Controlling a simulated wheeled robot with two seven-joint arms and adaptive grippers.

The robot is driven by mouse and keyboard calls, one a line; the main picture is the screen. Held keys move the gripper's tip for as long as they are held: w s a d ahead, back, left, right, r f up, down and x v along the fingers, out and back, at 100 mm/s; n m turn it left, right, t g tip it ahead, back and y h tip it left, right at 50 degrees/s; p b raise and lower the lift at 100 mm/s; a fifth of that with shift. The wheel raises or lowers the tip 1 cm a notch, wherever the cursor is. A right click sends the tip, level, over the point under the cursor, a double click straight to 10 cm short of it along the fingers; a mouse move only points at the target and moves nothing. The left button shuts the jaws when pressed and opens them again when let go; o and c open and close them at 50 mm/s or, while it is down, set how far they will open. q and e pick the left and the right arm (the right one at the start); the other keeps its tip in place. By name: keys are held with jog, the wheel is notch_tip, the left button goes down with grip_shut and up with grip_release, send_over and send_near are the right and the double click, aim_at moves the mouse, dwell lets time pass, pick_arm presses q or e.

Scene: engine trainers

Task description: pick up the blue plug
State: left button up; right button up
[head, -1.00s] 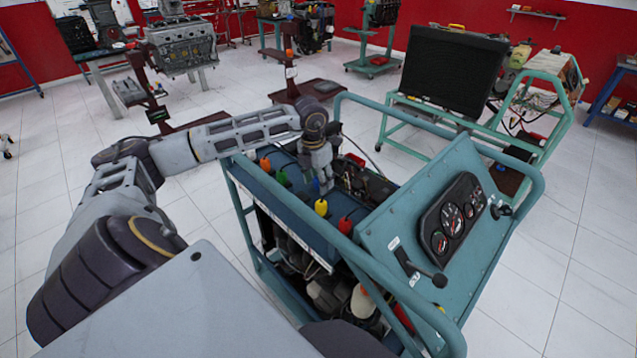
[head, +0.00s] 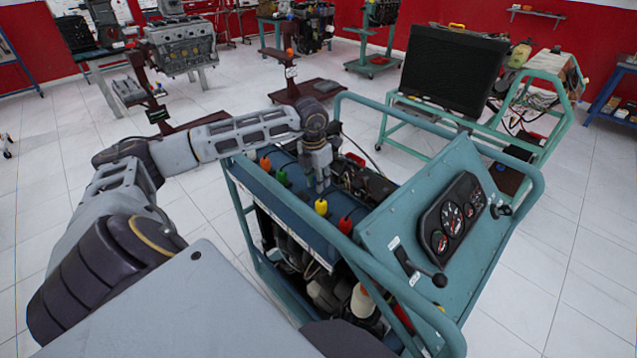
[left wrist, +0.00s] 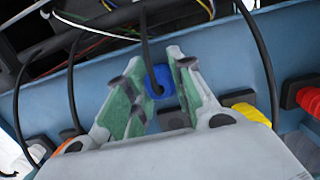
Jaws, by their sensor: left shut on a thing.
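The blue plug (left wrist: 160,80) shows in the left wrist view between the fingers of my left gripper (left wrist: 158,84), with a black cable running from it. My left gripper also shows in the head view (head: 321,184), pointing down over the blue top panel of the engine trainer (head: 300,205). Its fingers are shut on the blue plug and hide it in the head view. I cannot tell whether the plug is seated in the panel or lifted from it. My right gripper is not in view.
In the same row are an orange plug (head: 265,164), a green plug (head: 282,176), a yellow plug (head: 321,207) and a red plug (head: 345,225). The trainer's teal frame rail and gauge panel (head: 460,215) stand to the right. Black cables run close to my fingers.

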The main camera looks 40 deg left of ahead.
pick_arm(q)
jog(key=shift+r, duration=5.05)
